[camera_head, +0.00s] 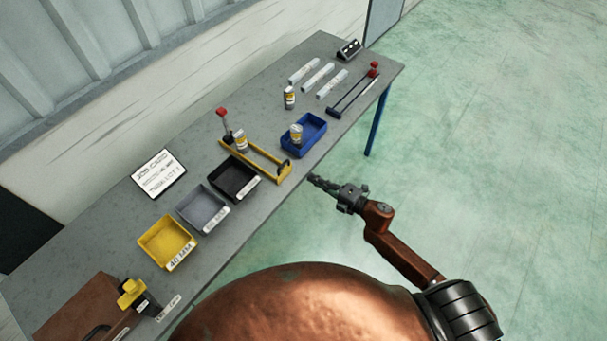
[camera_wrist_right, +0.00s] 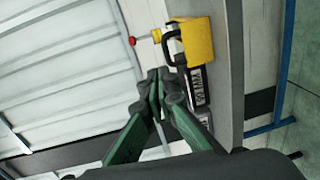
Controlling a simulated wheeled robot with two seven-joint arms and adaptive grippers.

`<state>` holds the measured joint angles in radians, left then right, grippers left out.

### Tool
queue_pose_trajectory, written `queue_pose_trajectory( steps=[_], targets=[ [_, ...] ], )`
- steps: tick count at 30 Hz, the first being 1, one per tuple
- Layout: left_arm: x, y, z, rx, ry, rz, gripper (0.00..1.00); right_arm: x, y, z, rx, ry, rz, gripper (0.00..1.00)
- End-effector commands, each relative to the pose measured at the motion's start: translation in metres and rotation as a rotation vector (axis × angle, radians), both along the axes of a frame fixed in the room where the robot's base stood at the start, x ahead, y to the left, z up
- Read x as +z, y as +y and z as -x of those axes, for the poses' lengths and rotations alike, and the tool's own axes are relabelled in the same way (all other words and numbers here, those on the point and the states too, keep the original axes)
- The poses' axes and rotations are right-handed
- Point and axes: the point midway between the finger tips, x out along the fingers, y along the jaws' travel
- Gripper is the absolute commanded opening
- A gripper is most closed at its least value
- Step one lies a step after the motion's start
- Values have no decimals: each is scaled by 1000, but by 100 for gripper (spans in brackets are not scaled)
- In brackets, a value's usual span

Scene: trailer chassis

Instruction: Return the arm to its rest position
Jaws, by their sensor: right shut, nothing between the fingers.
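My right gripper (camera_head: 316,181) is shut and empty. It is at the front edge of the grey workbench (camera_head: 225,240) in the head view, with its fingers pointing left toward the bench. Its arm extends from the lower right over the green floor. In the right wrist view the fingers (camera_wrist_right: 160,80) meet at their tips with nothing between them. The yellow holder (camera_wrist_right: 197,42) shows beyond the fingertips there. My left gripper is not in view.
The bench holds a blue bin (camera_head: 316,130) with a can in it, a yellow holder (camera_head: 276,176), and black (camera_head: 232,180), grey (camera_head: 201,208) and yellow (camera_head: 168,241) bins. A brown case (camera_head: 85,310) is at the near end. Open floor (camera_head: 490,150) lies to the right.

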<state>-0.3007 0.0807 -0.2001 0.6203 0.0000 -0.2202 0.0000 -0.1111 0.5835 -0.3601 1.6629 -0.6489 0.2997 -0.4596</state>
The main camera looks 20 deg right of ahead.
Motion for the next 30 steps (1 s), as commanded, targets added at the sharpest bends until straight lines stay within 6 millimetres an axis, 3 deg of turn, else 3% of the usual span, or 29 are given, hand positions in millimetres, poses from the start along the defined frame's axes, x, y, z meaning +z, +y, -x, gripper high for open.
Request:
queue_pose_trajectory(
  steps=[6, 15, 19, 23, 26, 30],
  targets=[
    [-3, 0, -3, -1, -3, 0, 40, 4, -14, 20, -1, 1, 1, 0],
    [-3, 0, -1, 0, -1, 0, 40, 5, -16, 23, -2, 0, -1, 0],
    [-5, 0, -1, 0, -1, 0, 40, -12, -26, 21, -37, 38, -20, 0],
    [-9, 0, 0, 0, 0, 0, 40, -69, -58, 18, -152, 159, -91, 0],
    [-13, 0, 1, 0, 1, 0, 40, -133, -90, 24, -281, 291, -169, 0],
    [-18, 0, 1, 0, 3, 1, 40, -224, -130, 50, -466, 475, -277, 0]
  ],
)
